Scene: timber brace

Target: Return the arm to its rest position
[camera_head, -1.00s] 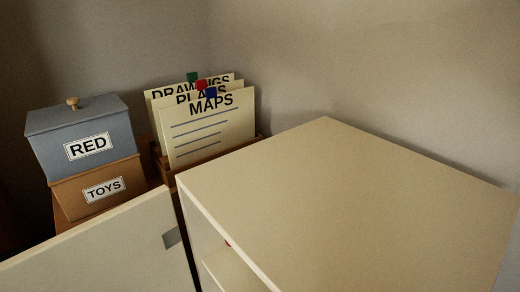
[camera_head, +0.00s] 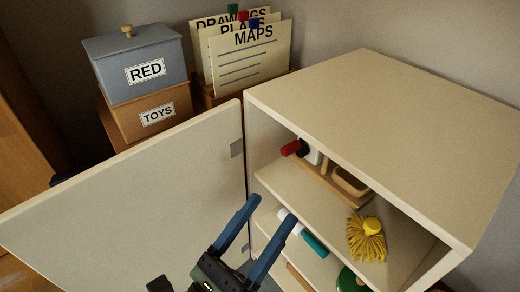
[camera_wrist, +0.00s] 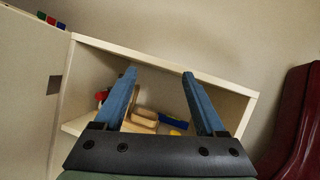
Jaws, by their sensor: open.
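My gripper (camera_head: 268,222) has two blue fingers, spread apart with nothing between them. In the head view it is at the bottom centre, in front of the open cabinet (camera_head: 390,120) and beside its open door (camera_head: 130,205). In the wrist view the gripper (camera_wrist: 160,75) points toward the cabinet's upper compartment, with the cabinet's top edge (camera_wrist: 150,53) running behind the fingertips. The fingers partly hide the shelf contents. Most of my arm is out of view.
The door stands wide open at left. The upper shelf holds a red-capped bottle (camera_head: 296,147), a wooden tray (camera_head: 335,180) and a yellow mop-like brush (camera_head: 366,238). Boxes marked RED (camera_head: 140,65) and TOYS (camera_head: 150,112), and MAPS folders (camera_head: 250,55), stand behind. A dark red object (camera_wrist: 297,125) is at right.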

